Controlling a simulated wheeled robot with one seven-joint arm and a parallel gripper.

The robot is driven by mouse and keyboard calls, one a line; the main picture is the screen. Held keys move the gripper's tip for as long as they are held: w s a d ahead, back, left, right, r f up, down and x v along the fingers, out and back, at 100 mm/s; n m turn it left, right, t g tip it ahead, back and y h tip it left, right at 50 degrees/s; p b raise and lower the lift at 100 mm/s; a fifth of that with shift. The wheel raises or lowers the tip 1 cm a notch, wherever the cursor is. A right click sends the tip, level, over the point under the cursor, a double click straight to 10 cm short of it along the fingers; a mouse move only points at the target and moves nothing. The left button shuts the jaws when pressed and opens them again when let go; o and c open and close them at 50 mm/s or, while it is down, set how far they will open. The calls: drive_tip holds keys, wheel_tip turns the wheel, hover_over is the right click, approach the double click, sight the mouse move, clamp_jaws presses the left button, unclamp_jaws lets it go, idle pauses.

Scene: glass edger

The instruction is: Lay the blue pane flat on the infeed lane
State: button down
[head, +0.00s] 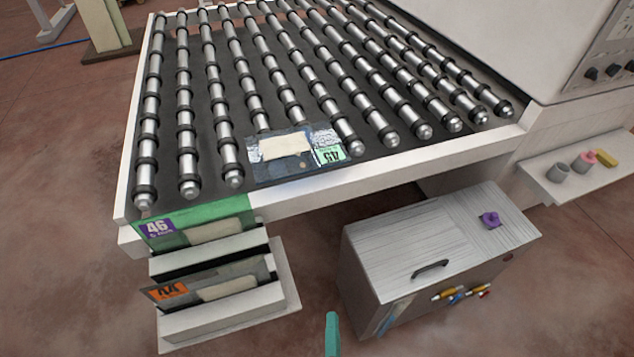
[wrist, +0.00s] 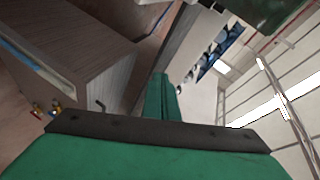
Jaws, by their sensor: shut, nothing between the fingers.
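The blue pane (head: 264,171) is a dark bluish see-through sheet with a cream patch and a pale green tag. In the head view it lies about flat at the front end of the infeed lane (head: 350,180), over the roller ends and close against the white front rail. Whether its front edge rests on the rail is hard to tell. My gripper (head: 332,322) shows only as a teal tip at the bottom of the head view, well in front of the lane and apart from the pane. Its green fingers fill the lower wrist view (wrist: 160,98), shut and empty.
A white rack (head: 235,320) at front left holds a green pane (head: 200,222) tagged 46 and a grey pane (head: 230,275) with an orange tag. A grey cabinet (head: 400,255) with a purple item (head: 490,220) stands right. A side shelf (head: 565,180) holds small items.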

drive_tip(key=w+d+r+m+t+y, duration=0.1)
drive_tip(key=w+r+m+y, duration=0.15)
drive_tip(key=w+m, duration=0.85)
drive_tip(key=m+t+y, duration=0.1)
drive_tip(key=m+y, duration=0.3)
drive_tip(key=m, duration=0.3)
approach(311, 170)
drive_tip(key=x, duration=0.6)
drive_tip(key=shift+w+a, duration=0.1)
drive_tip(key=shift+w, duration=0.1)
